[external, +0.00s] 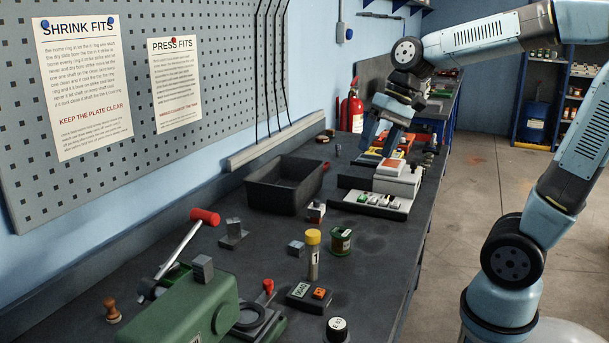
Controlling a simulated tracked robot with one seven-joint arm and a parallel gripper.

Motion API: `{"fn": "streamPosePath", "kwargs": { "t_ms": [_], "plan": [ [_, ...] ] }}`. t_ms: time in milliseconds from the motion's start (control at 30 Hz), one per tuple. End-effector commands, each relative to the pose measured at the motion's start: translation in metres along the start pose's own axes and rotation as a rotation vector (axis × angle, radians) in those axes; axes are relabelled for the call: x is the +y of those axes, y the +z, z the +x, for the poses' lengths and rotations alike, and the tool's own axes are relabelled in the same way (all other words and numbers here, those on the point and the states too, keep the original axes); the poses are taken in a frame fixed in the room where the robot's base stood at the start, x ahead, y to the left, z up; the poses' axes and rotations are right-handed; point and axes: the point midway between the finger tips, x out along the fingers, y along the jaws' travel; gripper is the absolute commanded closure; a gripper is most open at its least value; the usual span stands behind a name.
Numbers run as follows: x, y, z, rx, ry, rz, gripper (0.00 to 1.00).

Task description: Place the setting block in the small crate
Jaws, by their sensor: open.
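The small crate looks to be the black open-topped bin (262,194) against the wall side of the bench; its inside is mostly dark. I cannot tell for sure which piece is the setting block. A small grey cube (296,248) sits on the bench in front of the bin, and a grey block on a flat base (234,230) stands to its left. My gripper (377,150) is open, pointing down, at the far part of the bench, right of and beyond the bin. It looks empty and is well away from both grey pieces.
A green machine (185,305) with a red-handled lever fills the near left. A yellow-capped tube (313,257), a green tin (340,240) and a small display box (309,296) stand mid-bench. A grey-white device (398,182) and a tray of parts (372,204) lie near my gripper.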

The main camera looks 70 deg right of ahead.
Motion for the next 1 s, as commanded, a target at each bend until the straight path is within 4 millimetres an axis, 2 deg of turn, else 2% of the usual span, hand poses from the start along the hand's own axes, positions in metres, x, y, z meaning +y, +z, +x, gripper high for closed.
{"fn": "streamPosePath", "kwargs": {
  "t_ms": [33,200,400,600,1000],
  "plan": [
    [0.002,0.016,-0.003,0.027,0.015,-0.075,0.33],
    [0.015,0.056,-0.007,0.123,0.077,-0.325,0.33],
    [0.033,0.089,-0.009,0.224,0.141,-0.58,0.33],
    [0.042,0.103,-0.009,0.279,0.174,-0.708,0.33],
    [0.044,0.104,-0.009,0.285,0.18,-0.725,0.33]
  ]
}}
